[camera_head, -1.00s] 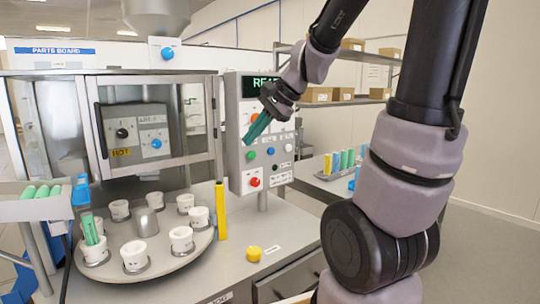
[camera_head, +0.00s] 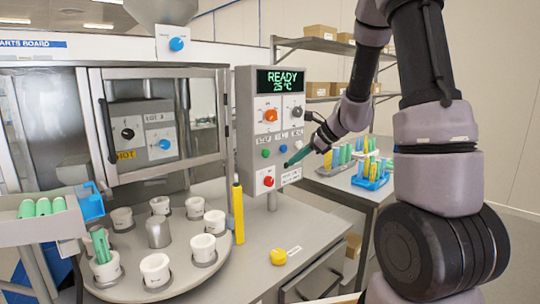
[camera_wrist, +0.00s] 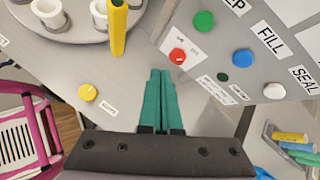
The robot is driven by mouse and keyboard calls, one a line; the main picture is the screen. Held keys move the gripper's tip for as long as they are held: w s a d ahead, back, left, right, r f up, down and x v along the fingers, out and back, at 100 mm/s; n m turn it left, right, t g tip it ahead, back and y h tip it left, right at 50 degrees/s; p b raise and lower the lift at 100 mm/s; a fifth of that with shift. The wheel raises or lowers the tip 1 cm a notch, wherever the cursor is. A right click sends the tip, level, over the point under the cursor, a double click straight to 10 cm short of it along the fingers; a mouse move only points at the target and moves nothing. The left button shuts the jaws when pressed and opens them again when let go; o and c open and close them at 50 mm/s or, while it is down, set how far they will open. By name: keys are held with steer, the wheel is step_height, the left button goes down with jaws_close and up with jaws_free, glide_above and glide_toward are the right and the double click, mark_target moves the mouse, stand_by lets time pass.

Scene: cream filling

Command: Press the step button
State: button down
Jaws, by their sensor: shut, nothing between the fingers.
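The control panel (camera_head: 243,120) stands upright right of the glazed cabinet, its display reading READY 25 °C. The green button (camera_head: 265,153) is leftmost of the row of three; in the wrist view the green button (camera_wrist: 204,22) is beside a label ending in "EP". The blue button (camera_wrist: 243,58) is beside FILL and the white button (camera_wrist: 274,90) beside SEAL. My gripper (camera_head: 287,165) has green fingers, shut and empty, in front of the panel's lower right, right of and below the green button. In the wrist view the closed fingertips (camera_wrist: 160,72) point toward the panel's lower edge, apart from the buttons.
A yellow post (camera_head: 238,215) stands beside the round table (camera_head: 130,291) with white cups. A side table (camera_head: 343,187) holds coloured tubes behind my arm.

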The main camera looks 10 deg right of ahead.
mark_target(266, 153)
steer(key=w+a, duration=0.5)
steer(key=w, duration=0.2)
steer(key=shift+w, duration=0.15)
stand_by(0.3)
stand_by(1.9)
steer(key=shift+w+a, duration=0.25)
steer(key=shift+w, duration=0.1)
